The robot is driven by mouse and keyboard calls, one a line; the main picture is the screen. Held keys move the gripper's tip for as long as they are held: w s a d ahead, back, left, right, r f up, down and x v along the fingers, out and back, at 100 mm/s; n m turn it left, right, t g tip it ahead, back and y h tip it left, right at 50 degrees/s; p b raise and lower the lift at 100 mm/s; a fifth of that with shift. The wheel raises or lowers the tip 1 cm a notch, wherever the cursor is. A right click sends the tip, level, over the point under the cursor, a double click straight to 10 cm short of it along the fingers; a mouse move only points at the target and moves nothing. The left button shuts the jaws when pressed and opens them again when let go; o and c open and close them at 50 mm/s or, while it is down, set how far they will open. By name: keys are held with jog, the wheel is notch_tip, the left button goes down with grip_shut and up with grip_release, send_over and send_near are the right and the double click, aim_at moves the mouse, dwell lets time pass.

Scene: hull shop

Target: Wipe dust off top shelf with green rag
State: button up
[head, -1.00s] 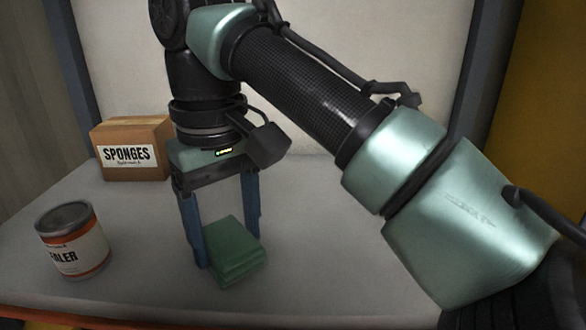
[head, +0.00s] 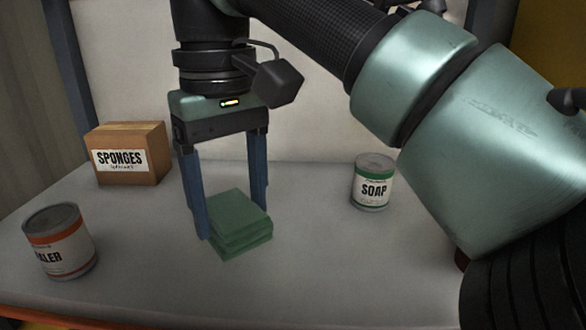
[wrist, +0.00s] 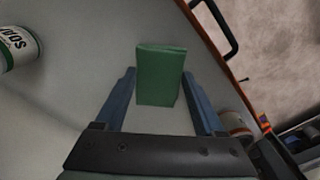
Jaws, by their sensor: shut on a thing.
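The green rag (head: 240,222) is a folded, layered block. My gripper (head: 234,218) points down with its two blue fingers on either side of the rag, shut on it. The wrist view also shows the rag (wrist: 160,76) between the fingertips. I cannot tell whether its underside touches the shelf. The grey shelf top (head: 330,260) lies below; no distinct dust patch can be made out on it.
A brown SPONGES box (head: 128,155) stands at the back left. An orange-and-white can ending in "ALER" (head: 60,243) stands at the front left. A SOAP can (head: 373,183) stands to the right. The front middle surface is clear.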

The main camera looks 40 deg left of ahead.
jog(key=shift+w+d+r, duration=0.1)
jog(key=shift+d+r, duration=0.05)
jog(key=shift+r, duration=0.3)
jog(key=shift+w+d+r, duration=0.1)
jog(key=shift+r, duration=0.65)
jog(key=shift+s+a+r, duration=0.1)
jog(key=shift+a+r, duration=0.1)
jog(key=shift+r, duration=0.05)
jog(key=shift+d, duration=0.15)
jog(key=shift+s, duration=0.1)
